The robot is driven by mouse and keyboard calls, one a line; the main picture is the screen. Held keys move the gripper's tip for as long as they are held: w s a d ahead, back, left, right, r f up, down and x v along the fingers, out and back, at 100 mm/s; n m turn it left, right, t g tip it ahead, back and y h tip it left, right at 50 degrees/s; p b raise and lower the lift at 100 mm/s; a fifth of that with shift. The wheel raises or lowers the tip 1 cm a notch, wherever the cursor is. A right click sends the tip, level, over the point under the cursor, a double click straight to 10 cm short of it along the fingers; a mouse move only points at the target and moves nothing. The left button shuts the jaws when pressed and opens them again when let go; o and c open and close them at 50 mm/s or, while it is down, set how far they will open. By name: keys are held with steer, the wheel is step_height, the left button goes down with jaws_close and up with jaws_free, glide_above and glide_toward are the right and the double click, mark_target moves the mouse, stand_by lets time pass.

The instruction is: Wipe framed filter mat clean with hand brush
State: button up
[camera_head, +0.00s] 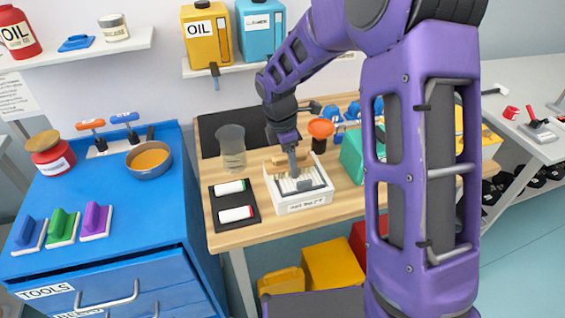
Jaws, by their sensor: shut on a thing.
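The framed filter mat (325,196) is a white, box-like frame with a label on its front, on the wooden workbench. Pale ribs and a grey patch show inside it. My gripper (292,165) points down over the back half of the frame and is shut. A tan wooden piece (278,163), which looks like part of the hand brush, shows at the gripper over the frame's back edge. The fingers hide much of it. I cannot tell whether bristles touch the mat.
A black tray with two marker-like items (235,214) lies left of the frame, and a clear beaker (231,148) stands behind it. An orange-topped item (320,130) and a green box (352,158) crowd the right.

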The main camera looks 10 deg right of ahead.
mark_target(304, 159)
steer(key=shift+w+d+f, duration=0.1)
steer(key=shift+w+d, duration=0.1)
steer(key=shift+d, duration=0.75)
steer(key=shift+w+d, duration=0.15)
steer(key=shift+d, duration=0.75)
steer(key=shift+w+d, duration=0.2)
steer(key=shift+d, duration=0.55)
steer(key=shift+w+d, duration=0.2)
steer(key=shift+d, duration=0.5)
steer(key=shift+w+a, duration=0.1)
steer(key=shift+w, duration=0.2)
steer(key=shift+s+a, duration=0.2)
steer(key=shift+a, duration=0.9)
steer(key=shift+s+a, duration=0.2)
steer(key=shift+a, duration=0.9)
steer(key=shift+s+a, duration=0.2)
steer(key=shift+a, duration=0.9)
steer(key=shift+s+a, duration=0.2)
steer(key=shift+a, duration=0.6)
steer(key=shift+s+a, duration=0.15)
steer(key=shift+a, duration=0.65)
steer(key=shift+w+d, duration=0.3)
steer(key=shift+d, duration=1.35)
steer(key=shift+w+d, duration=0.35)
steer(key=shift+d, duration=1.3)
steer(key=shift+w+d, duration=0.3)
steer(key=shift+d, duration=1.35)
steer(key=shift+r, duration=3)
